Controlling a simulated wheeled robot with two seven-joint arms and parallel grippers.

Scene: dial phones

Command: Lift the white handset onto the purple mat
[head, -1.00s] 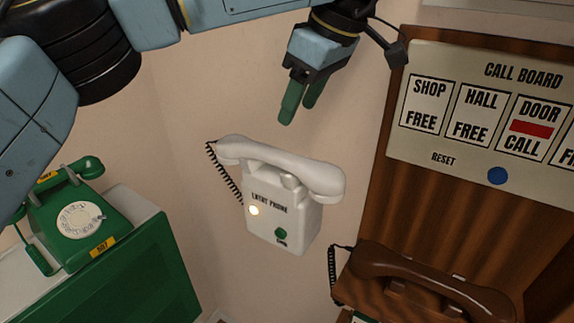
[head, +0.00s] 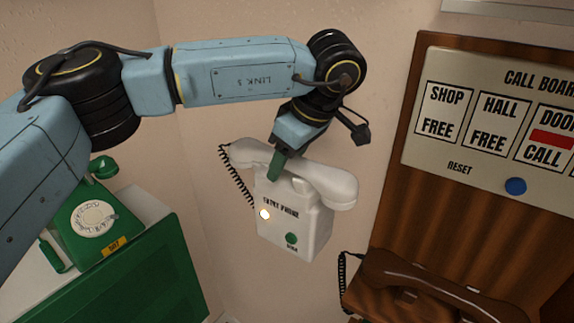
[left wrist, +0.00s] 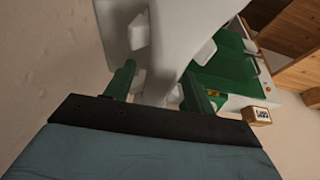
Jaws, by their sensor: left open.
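The white handset (head: 338,186) lies across the top of the white entry phone (head: 292,232) on the wall, with a black coiled cord at its left end. My left gripper (head: 276,168) is at the handset's middle, fingers pointing down and open. One green finger shows in front of the handset; the other is mostly hidden in the head view. In the left wrist view, a white part that looks like the handset (left wrist: 180,40) runs between the two green fingers. I cannot tell whether they touch it. The purple mat is not in view. My right gripper is not in view.
A green dial phone (head: 92,217) stands on a pale-topped green cabinet (head: 150,275) at the left. A wooden call board (head: 400,215) stands at the right, with a brown handset (head: 430,285) below its panel. Bare wall surrounds the entry phone.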

